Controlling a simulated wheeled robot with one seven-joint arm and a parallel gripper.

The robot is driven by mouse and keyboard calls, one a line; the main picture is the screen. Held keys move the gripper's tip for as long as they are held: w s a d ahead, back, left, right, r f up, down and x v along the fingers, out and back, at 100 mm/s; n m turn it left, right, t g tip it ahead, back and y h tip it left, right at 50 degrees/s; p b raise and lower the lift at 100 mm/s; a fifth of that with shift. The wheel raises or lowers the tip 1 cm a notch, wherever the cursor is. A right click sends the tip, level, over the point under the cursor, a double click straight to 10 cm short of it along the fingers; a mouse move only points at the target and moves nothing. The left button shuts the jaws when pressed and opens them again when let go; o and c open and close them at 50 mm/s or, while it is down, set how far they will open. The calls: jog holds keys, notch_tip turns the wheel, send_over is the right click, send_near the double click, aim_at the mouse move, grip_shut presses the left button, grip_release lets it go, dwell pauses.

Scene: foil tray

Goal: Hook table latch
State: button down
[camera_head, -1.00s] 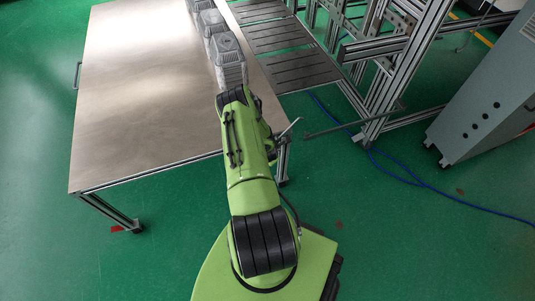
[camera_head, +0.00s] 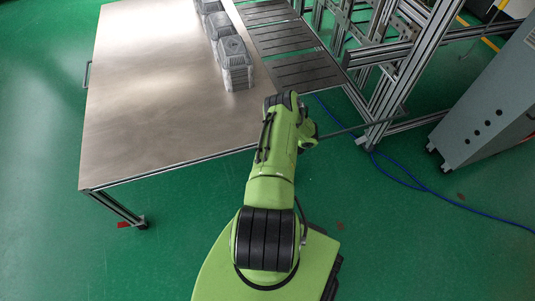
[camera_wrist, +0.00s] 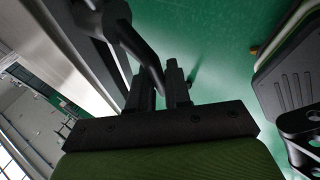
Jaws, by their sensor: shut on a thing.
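The metal table (camera_head: 160,100) stands at the left in the head view. A thin dark latch rod (camera_head: 350,130) reaches from the profile frame towards the table's near right corner. In the wrist view a dark bent bar (camera_wrist: 138,45), apparently the latch's end, runs down between my fingers. My gripper (camera_wrist: 162,85) is shut on it. In the head view my arm hides the fingers and the table's near right corner. Whether the latch is hooked on the table cannot be told.
Several clear trays (camera_head: 235,62) stand in a row on the table. A slatted conveyor (camera_head: 300,70) and an aluminium frame (camera_head: 400,75) adjoin it at the right. A grey cabinet (camera_head: 490,115) stands farther right. A blue cable (camera_head: 410,185) crosses the green floor.

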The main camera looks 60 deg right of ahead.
jog(key=shift+a+r+t+y+b, duration=0.1)
jog(key=shift+r+t+y+b, duration=0.4)
jog(key=shift+t, duration=0.1)
jog(key=c, duration=1.1)
grip_release()
jog(key=shift+c, duration=0.2)
jog(key=shift+w+r, duration=0.1)
jog(key=shift+r, duration=0.1)
